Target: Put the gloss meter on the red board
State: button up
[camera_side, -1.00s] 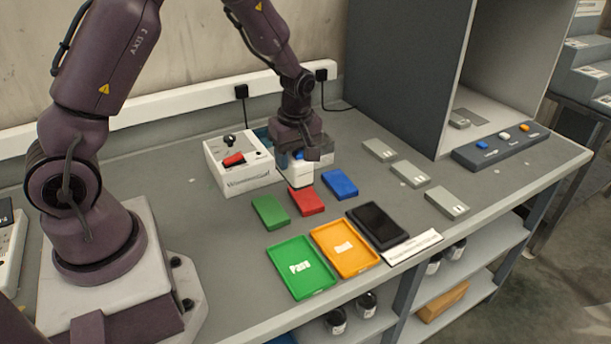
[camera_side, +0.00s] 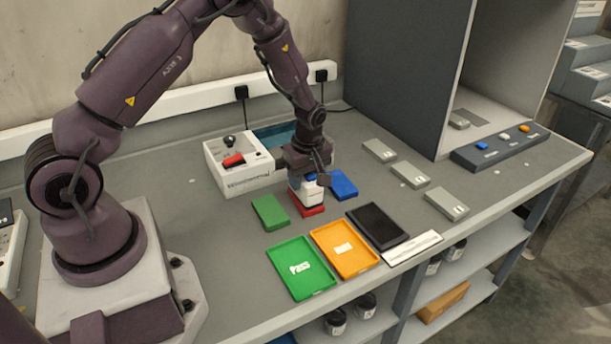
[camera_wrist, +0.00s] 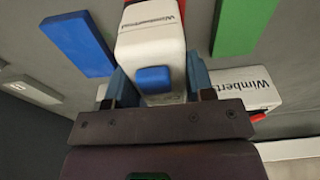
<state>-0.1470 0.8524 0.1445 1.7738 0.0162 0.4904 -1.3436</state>
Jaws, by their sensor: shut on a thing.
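The gloss meter (camera_side: 310,196) is a white block with a blue button. My gripper (camera_side: 309,178) is shut on it from above and holds it upright over the red board (camera_side: 312,211). The board's front and side edges show below the meter; whether the two touch I cannot tell. In the wrist view the gloss meter (camera_wrist: 150,45) sits between my two blue-grey fingers, with its blue button facing me. The meter hides most of the red board there, and only slivers of red show past its far end.
The green board (camera_side: 270,212) lies left of the red board and the blue board (camera_side: 343,185) right. A white instrument box (camera_side: 238,170) with a red switch stands behind left. Green (camera_side: 299,268), orange (camera_side: 345,248) and black (camera_side: 377,226) trays lie in front.

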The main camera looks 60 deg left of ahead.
jog(key=o, duration=1.2)
jog(key=r, duration=0.4)
jog(key=d+r, duration=0.1)
jog(key=r, duration=0.6)
jog(key=shift+d+r, duration=0.2)
jog(key=shift+r, duration=0.1)
jog(key=s+d+r+m+t+h, duration=0.1)
jog(key=s+d+r+m+t, duration=0.1)
jog(key=s+d+r+m, duration=0.55)
jog(key=s+d+r+m+t, duration=0.2)
jog(key=s+r+m, duration=0.25)
jog(key=r, duration=0.55)
jog(key=s+d+m+t, duration=0.1)
jog(key=s+d+m, duration=0.1)
jog(key=s+m, duration=0.4)
jog(key=s, duration=0.2)
jog(key=shift+s+r+t, duration=0.3)
jog(key=shift+r, duration=0.05)
